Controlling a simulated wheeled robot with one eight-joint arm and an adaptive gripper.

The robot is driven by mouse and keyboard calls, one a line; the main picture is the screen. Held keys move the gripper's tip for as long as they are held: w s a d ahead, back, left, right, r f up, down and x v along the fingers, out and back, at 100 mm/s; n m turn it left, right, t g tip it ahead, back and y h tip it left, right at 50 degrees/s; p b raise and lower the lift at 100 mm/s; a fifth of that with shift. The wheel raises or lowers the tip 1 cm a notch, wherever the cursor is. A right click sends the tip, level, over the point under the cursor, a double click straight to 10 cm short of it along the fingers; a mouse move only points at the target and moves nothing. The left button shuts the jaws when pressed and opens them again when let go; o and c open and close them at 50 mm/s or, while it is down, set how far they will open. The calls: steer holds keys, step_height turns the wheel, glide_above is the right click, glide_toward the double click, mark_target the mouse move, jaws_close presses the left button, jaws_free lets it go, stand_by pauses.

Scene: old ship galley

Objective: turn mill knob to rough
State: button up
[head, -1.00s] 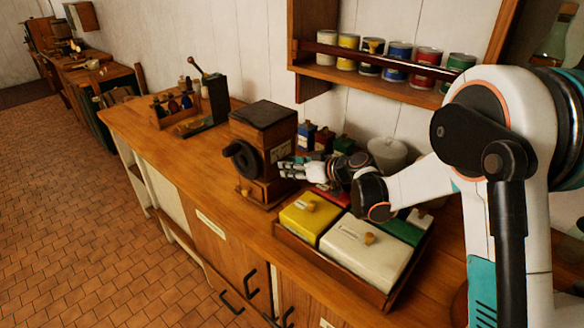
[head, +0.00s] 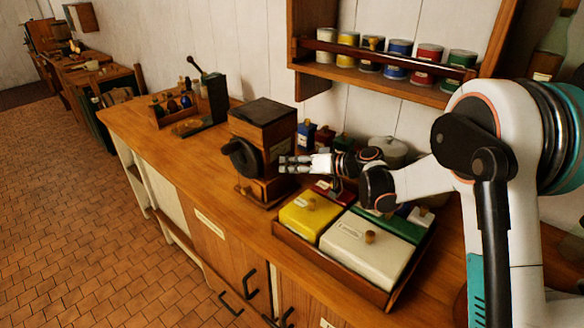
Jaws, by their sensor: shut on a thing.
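The mill (head: 262,125) is a dark wooden box with a black top, standing on the wooden counter. A black round wheel (head: 240,158) sits on its front and a small drawer is at its base. My gripper (head: 284,164) is at the mill's right face, its fingers level and pointing left. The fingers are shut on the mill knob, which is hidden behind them. The label plate on that face is mostly covered, so the knob's setting cannot be read.
A wooden tray (head: 388,297) with yellow, white, green and red lidded boxes stands just below my arm. A white lidded bowl (head: 388,151) and small dark canisters (head: 306,134) stand behind. A shelf (head: 400,85) with cans hangs above.

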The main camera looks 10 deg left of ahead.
steer(key=shift+f+m, duration=0.1)
steer(key=shift+m, duration=0.5)
steer(key=shift+g+y, duration=0.3)
steer(key=o, duration=1)
steer(key=shift+o, duration=0.2)
steer(key=shift+d, duration=0.15)
steer(key=v, duration=1.1)
steer(key=shift+s+d, duration=0.1)
steer(key=shift+d, duration=0.25)
